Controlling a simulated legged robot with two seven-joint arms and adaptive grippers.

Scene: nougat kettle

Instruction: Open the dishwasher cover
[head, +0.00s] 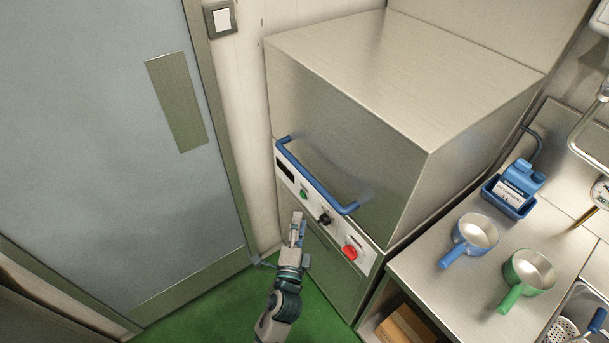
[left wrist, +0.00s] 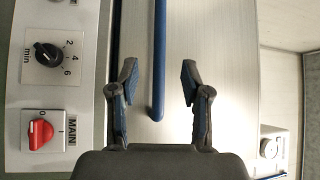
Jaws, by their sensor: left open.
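The dishwasher's steel cover (head: 350,170) is a large box-shaped hood, sitting down on the control panel. A blue bar handle (head: 318,180) runs along its lower front edge. My left gripper (head: 298,222) is in front of the machine, just below the handle in the head view. In the left wrist view, the left gripper (left wrist: 158,68) is open. The blue handle (left wrist: 159,40) shows between its two fingers there, with the handle's end near the finger bases. I cannot tell its depth relative to the fingertips. My right gripper is not in view.
The control panel (head: 284,172) has a green button, a black knob and a red switch (head: 349,252). A steel counter (head: 430,268) at right holds a blue pan (head: 476,232), a green pan (head: 530,270) and a blue bottle (head: 523,178). A grey door (head: 110,160) stands at left.

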